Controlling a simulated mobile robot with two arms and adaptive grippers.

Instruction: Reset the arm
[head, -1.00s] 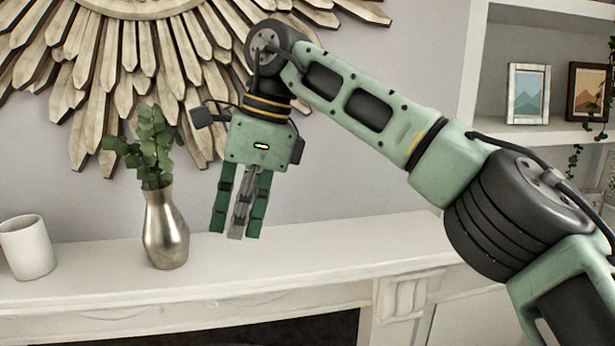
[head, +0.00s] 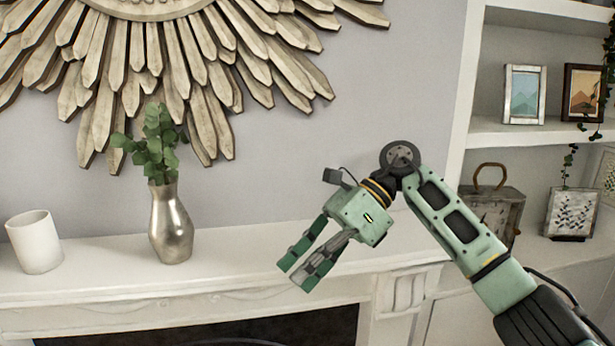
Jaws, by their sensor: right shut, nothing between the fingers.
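My right arm comes in from the lower right. Its green right gripper (head: 299,277) is shut and empty, with its fingers pointing down and to the left. In the picture it lies over the front edge of the white mantel, to the right of the silver vase. It is apart from the vase and the white cup. My left gripper is not in view.
On the mantel (head: 110,282) stand a silver vase (head: 171,228) with green leaves and a white cup (head: 34,242). A wooden sunburst decoration (head: 150,60) hangs above. Right are shelves (head: 520,133) with framed pictures (head: 524,94) and a lantern (head: 492,212).

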